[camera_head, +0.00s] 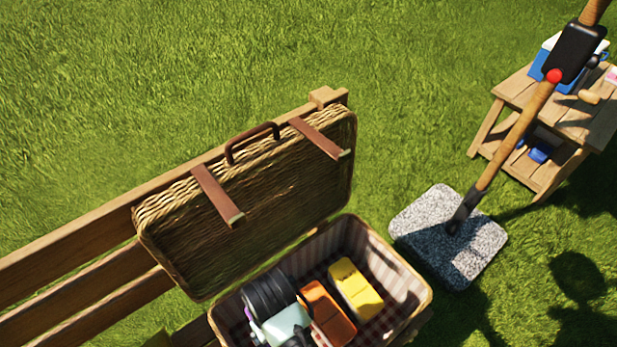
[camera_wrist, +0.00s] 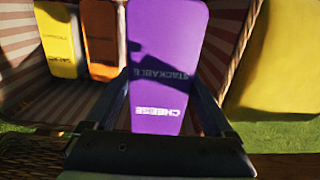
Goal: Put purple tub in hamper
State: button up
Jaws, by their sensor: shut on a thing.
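The purple tub (camera_wrist: 162,60) stands out in the wrist view, with white lettering reading "stackable" and "cheese". My gripper (camera_wrist: 165,95) is shut on it, one finger at each side. The wicker hamper (camera_head: 413,283) is open in the head view, with its lid (camera_head: 260,195) raised against the bench back. In the head view my wrist is over the hamper's left part and hides most of the tub; only a small purple edge shows. The hamper's striped lining (camera_wrist: 22,95) is close beside the tub in the wrist view. I cannot tell whether the tub touches the bottom.
An orange tub (camera_head: 327,314) and a yellow tub (camera_head: 356,289) lie inside the hamper, right of my wrist. A large yellow thing (camera_wrist: 285,75) is outside the hamper wall. A wooden side table (camera_head: 515,88) and a parasol base (camera_head: 448,236) stand on the grass to the right.

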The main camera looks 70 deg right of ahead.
notch_tip(320, 180, down, 9)
jog(key=b, duration=0.7)
jog(key=shift+w, duration=0.15)
jog(key=shift+r, duration=0.1)
notch_tip(320, 180, down, 10)
jog(key=b, duration=0.4)
jog(key=shift+d, duration=0.1)
jog(key=o, duration=1.4)
